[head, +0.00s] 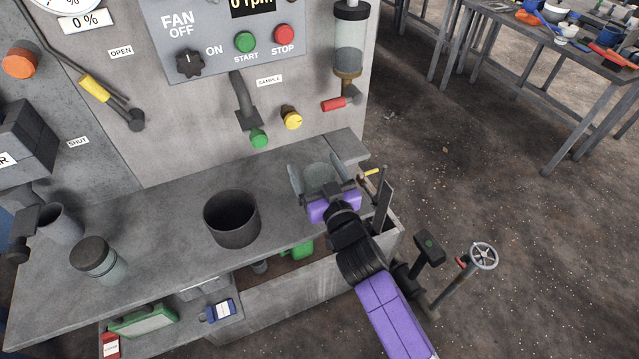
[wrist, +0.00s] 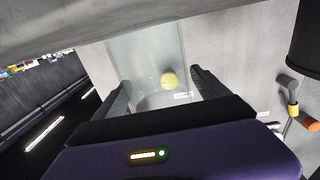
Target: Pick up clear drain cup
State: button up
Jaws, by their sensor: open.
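The clear drain cup (head: 321,175) is see-through and stands on the grey bench ledge near its right end, below the panel. My gripper (head: 314,170) is open, with its fingers on either side of the cup. In the wrist view the clear cup (wrist: 140,55) shows as a pale, see-through shape between and beyond the two dark fingers (wrist: 160,78). A yellow knob is seen through it. Whether the fingers touch the cup cannot be told.
A dark open pot (head: 232,220) stands left of my gripper on the ledge. A lidded jar (head: 97,260) stands farther left. The panel has a yellow knob (head: 291,118), a green knob (head: 259,138) and a red-handled valve (head: 335,104) above. A handwheel (head: 483,256) stands at right.

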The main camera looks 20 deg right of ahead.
jog(key=shift+w, duration=0.2)
jog(key=c, duration=1.4)
jog(key=shift+c, duration=0.2)
